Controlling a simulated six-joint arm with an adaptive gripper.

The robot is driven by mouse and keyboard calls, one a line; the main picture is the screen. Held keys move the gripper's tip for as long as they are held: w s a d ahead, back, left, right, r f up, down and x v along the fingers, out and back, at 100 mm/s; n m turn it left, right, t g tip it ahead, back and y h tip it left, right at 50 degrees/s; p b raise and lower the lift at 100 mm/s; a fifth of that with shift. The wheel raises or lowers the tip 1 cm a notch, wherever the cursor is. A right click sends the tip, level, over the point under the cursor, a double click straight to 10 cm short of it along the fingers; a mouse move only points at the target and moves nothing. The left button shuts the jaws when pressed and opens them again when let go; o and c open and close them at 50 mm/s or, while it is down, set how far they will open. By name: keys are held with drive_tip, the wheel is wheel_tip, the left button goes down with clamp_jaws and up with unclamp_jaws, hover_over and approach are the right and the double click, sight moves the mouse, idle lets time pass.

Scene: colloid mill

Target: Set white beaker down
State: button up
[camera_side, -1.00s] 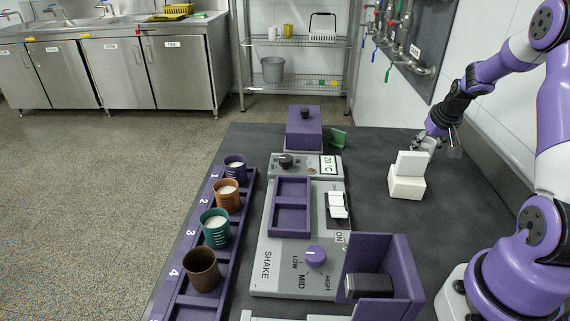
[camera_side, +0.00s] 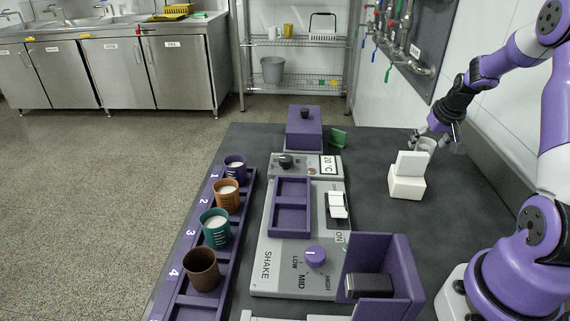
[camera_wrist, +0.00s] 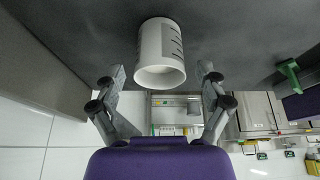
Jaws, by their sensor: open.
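The white beaker (camera_wrist: 160,58) stands on the dark bench top in the wrist view, with dark graduation marks on its side. My gripper (camera_wrist: 163,72) is open, with one finger on each side of the beaker and a visible gap to both. In the side view the beaker (camera_side: 426,145) shows only in part, behind a white block, with my gripper (camera_side: 436,142) around it. The beaker's lower part is hidden there by the block.
The white stepped block (camera_side: 407,187) stands close in front of the beaker. The shaker (camera_side: 276,250) and a purple rack (camera_side: 238,211) with several cups lie to the left. A green piece (camera_side: 338,137) lies behind. The bench right of the shaker has free room.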

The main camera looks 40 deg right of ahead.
drive_tip(key=v, duration=1)
drive_tip(key=w+a+r+n+t+y, duration=0.1)
drive_tip(key=a+r+n, duration=0.1)
drive_tip(key=a, duration=0.6)
drive_tip(key=w+a+r+n, duration=0.1)
drive_tip(key=a+r+n, duration=0.15)
drive_tip(key=a, duration=0.55)
drive_tip(key=s+a+n+t+y, duration=0.1)
drive_tip(key=s+a, duration=0.5)
drive_tip(key=a, duration=0.6)
drive_tip(key=shift+a+n+y, duration=0.35)
drive_tip(key=shift+n+y, duration=0.15)
drive_tip(key=shift+n, duration=0.75)
